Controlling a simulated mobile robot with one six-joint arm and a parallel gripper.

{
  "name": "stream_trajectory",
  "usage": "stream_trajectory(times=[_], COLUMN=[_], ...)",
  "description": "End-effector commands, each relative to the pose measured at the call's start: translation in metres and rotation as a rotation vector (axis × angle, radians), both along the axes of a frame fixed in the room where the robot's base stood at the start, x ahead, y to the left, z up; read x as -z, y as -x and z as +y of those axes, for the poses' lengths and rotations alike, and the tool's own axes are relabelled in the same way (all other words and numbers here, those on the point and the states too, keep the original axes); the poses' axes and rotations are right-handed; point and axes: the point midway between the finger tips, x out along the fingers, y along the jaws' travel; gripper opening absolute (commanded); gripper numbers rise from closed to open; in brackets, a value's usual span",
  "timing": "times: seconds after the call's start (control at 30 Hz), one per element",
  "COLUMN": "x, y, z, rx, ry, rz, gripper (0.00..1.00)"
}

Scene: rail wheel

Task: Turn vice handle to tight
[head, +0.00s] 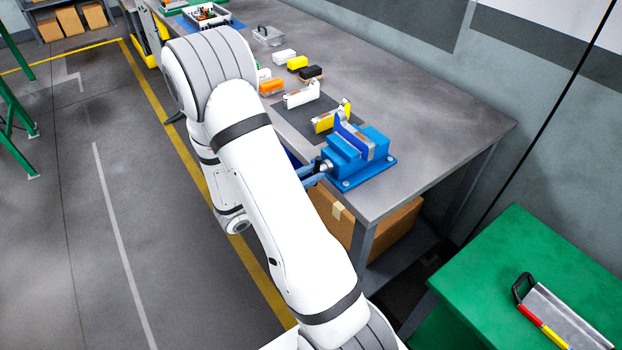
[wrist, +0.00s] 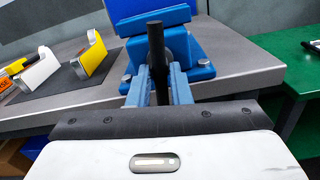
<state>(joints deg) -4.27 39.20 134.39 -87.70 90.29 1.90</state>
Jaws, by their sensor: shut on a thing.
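The blue vice (head: 362,165) is bolted near the front corner of the grey workbench. In the wrist view the vice (wrist: 199,48) rises straight ahead of the gripper. Its handle (wrist: 156,42) is a dark bar standing roughly upright in that view, in front of the vice body. My gripper (wrist: 159,77) has its two blue fingers on either side of the bar and is shut on it. In the head view my gripper (head: 313,173) reaches the vice's front from the left; the handle is mostly hidden there.
The grey workbench (head: 440,130) is bare right of the vice. Yellow and white holders (head: 301,95) stand on a dark mat behind it, with small coloured blocks beyond. A cardboard box (head: 398,228) sits under the bench. A green table (head: 545,262) stands at the right.

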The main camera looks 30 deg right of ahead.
Motion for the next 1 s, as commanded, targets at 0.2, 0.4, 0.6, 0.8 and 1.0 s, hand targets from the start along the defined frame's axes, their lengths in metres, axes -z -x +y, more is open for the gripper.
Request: stream_trajectory(times=[0.2, 0.4, 0.6, 0.8, 1.0], x=[0.0031, 0.003, 0.0017, 0.0002, 0.0009], y=[0.0002, 0.0002, 0.0003, 0.0004, 0.0004], z=[-0.0002, -0.0002, -0.0003, -0.0003, -0.0004], rx=[0.001, 0.001, 0.001, 0.002, 0.002], ry=[-0.003, -0.006, -0.009, -0.01, -0.01], rz=[-0.098, -0.183, -0.247, -0.256, -0.261], gripper=[0.0, 0.0, 0.0, 0.0, 0.0])
